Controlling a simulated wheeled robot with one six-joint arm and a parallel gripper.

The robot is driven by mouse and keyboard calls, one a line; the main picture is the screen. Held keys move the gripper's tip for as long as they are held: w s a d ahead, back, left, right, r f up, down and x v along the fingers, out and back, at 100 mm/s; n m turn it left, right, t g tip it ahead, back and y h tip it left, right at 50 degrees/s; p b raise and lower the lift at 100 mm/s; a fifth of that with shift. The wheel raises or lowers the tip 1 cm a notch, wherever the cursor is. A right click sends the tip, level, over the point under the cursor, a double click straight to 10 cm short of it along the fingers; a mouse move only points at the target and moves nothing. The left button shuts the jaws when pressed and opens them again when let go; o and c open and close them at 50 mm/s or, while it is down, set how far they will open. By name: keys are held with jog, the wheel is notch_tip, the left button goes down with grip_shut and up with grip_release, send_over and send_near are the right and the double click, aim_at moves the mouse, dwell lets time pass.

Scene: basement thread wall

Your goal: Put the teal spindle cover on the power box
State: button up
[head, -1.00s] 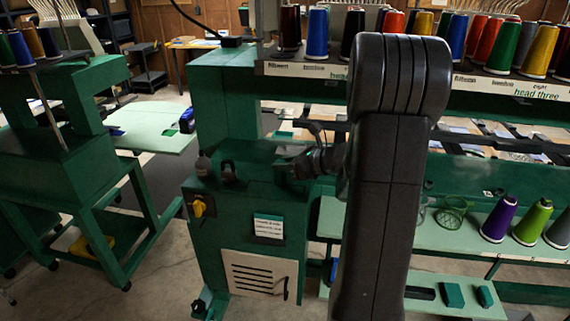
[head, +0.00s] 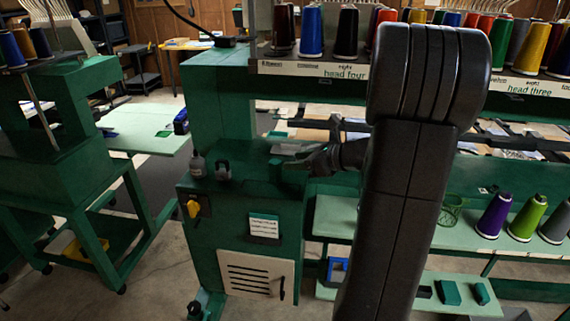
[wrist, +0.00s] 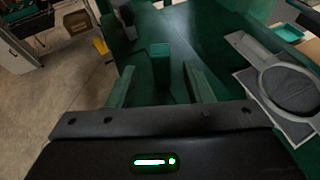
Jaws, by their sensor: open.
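A small teal-green block (wrist: 160,60), which looks like the teal spindle cover, stands on the dark green top seen in the wrist view. My gripper (wrist: 160,88) is open, its two fingers apart on either side of the near end of the block, with visible gaps. In the head view my gripper (head: 306,164) is over the right part of the top of the green power box (head: 225,215). The dark green shape at its tip there is too small to tell finger from cover. I cannot tell whether the block rests fully on the top.
A bottle (head: 197,165) and a padlock-like object (head: 223,171) stand left of my gripper on the box top. A grey hoop (wrist: 290,88) lies to the right in the wrist view. Thread cones (head: 494,215) and small teal blocks (head: 450,293) sit on shelves at right.

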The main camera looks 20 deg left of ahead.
jog(key=shift+b+v, duration=0.3)
jog(key=shift+v, duration=2.45)
